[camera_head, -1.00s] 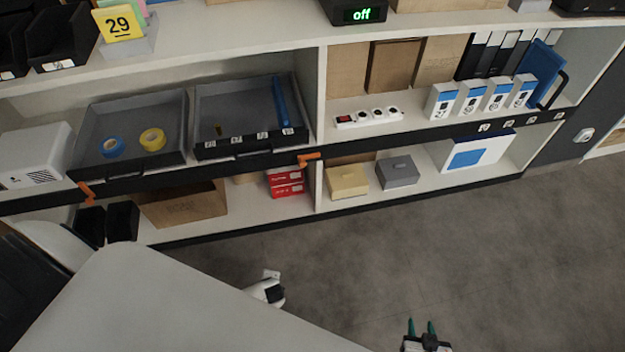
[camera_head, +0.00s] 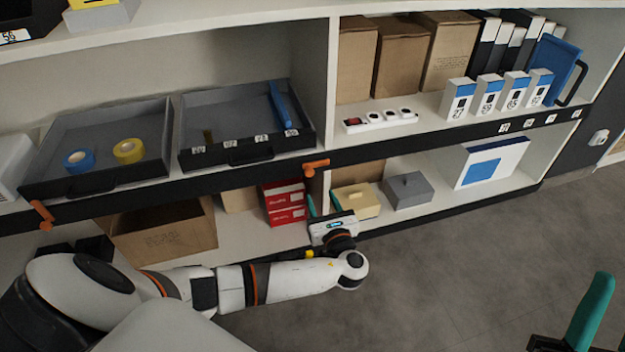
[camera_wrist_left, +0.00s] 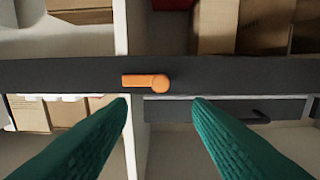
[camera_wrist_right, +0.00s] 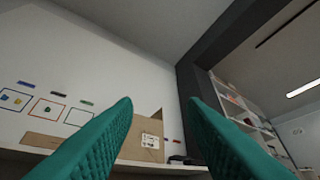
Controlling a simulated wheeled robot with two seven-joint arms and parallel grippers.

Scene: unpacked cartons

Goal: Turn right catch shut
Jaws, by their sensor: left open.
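The right catch (camera_head: 316,167) is a small orange lever on the dark rail beneath the grey drawer trays, near the upright divider. It lies roughly along the rail and also shows in the left wrist view (camera_wrist_left: 146,82), ahead of the fingers. A second orange catch, the left one (camera_head: 42,215), hangs tilted at the rail's left part. My left gripper (camera_head: 331,198) is open and empty just below the right catch, apart from it. My right gripper (camera_wrist_right: 160,105) is open and empty, facing a wall and shelving; one teal finger shows at the head view's lower right.
Two grey trays, the left (camera_head: 60,140) with tape rolls and the right (camera_head: 190,110), sit above the rail. Below stand a cardboard box (camera_head: 165,240), red boxes (camera_head: 284,203), a tan box (camera_head: 362,200) and a grey box (camera_head: 408,190). Floor at right is clear.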

